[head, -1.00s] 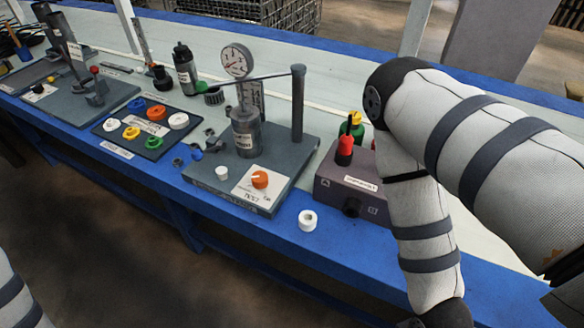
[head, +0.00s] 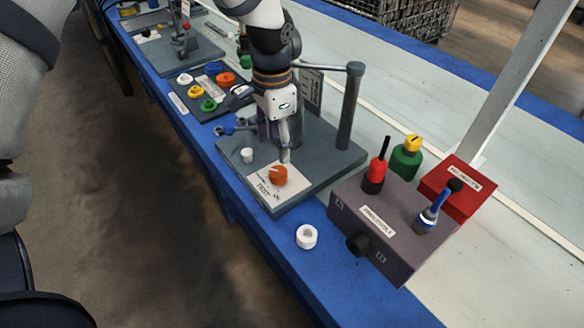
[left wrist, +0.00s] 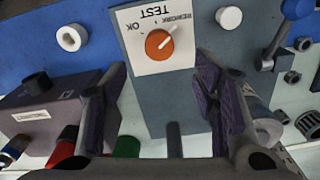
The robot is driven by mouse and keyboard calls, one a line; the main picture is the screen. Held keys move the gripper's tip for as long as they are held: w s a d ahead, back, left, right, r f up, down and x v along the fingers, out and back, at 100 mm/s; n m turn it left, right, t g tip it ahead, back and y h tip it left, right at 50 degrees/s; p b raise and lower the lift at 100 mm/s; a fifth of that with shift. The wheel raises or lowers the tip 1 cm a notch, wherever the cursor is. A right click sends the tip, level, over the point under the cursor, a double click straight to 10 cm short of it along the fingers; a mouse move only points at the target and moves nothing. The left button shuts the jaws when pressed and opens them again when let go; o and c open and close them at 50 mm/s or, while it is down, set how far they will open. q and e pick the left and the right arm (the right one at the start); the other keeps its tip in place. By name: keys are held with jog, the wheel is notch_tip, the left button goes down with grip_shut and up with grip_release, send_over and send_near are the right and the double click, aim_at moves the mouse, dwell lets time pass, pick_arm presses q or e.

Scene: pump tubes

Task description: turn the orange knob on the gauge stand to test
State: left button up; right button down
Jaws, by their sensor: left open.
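The gauge stand (head: 326,172) is a grey plate on the blue-edged bench, with a post and a gauge body mostly hidden behind my arm. The orange knob (head: 279,175) sits on its white label plate (head: 262,190). In the left wrist view the knob (left wrist: 159,44) has a white pointer aimed at REWORK; TEST and OK are also printed around it. My left gripper (head: 285,150) is above the plate, close to the knob. In the left wrist view its fingers (left wrist: 160,68) are spread and empty, with the knob beyond the gap between them. My right gripper is not visible.
A small white peg (head: 247,155) stands on the plate beside the knob. A white ring (head: 307,236) lies on the blue edge. A grey box (head: 385,222) with a red-topped handle and a lever stands at right. A tray (head: 188,104) of coloured rings lies beyond the stand.

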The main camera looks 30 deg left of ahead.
aim_at(278, 171)
pick_arm(q)
notch_tip(278, 171, down, 9)
jog(key=shift+r+b, duration=0.2)
jog(key=shift+b, duration=0.25)
jog(key=c, duration=1.2)
